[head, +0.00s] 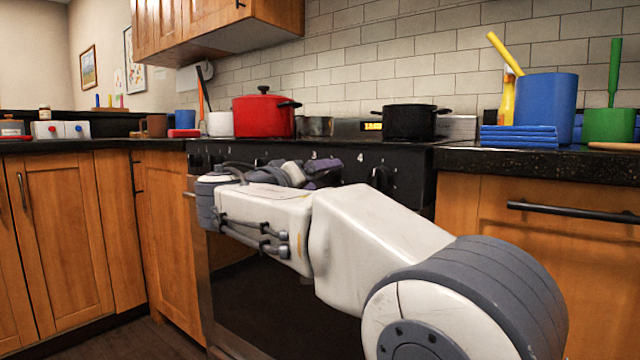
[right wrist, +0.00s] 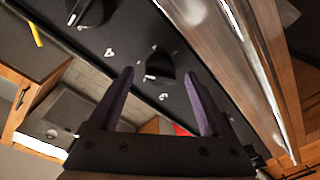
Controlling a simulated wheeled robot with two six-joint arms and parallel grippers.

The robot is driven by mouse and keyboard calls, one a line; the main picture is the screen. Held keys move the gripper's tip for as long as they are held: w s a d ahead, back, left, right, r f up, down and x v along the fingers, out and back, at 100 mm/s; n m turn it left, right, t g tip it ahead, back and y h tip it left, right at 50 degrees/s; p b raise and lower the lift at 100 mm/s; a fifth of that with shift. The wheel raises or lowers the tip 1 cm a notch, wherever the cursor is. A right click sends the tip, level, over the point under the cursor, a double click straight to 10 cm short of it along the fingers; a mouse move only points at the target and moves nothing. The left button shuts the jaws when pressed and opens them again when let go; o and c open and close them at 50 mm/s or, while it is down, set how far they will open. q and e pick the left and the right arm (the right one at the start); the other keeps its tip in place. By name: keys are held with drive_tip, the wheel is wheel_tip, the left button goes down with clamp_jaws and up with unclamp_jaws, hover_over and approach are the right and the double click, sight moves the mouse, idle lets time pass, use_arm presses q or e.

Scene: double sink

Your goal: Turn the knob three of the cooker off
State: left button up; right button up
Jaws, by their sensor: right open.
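The cooker (head: 345,165) has a black front panel with numbered knobs. Knob three (right wrist: 160,64), black with a small white mark, shows in the right wrist view beside the printed 3. In the head view my arm hides it, and only the number 3 shows. My right gripper (head: 322,173) is at the panel in the head view. In the right wrist view its two purple fingers (right wrist: 158,74) are open, one on each side of knob three; I cannot tell whether they touch it. Knob four (head: 382,177) is to the right, clear of the gripper. My left gripper is not in view.
A red pot (head: 263,115) and a black pot (head: 410,121) stand on the cooker top above the panel. Blue cloths (head: 518,136) and a blue container (head: 546,105) are on the right counter (head: 560,160). The oven front is below my right arm.

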drive_tip(key=shift+w+d, duration=0.35)
drive_tip(key=shift+w, duration=0.2)
clamp_jaws()
drive_tip(key=shift+a, duration=0.1)
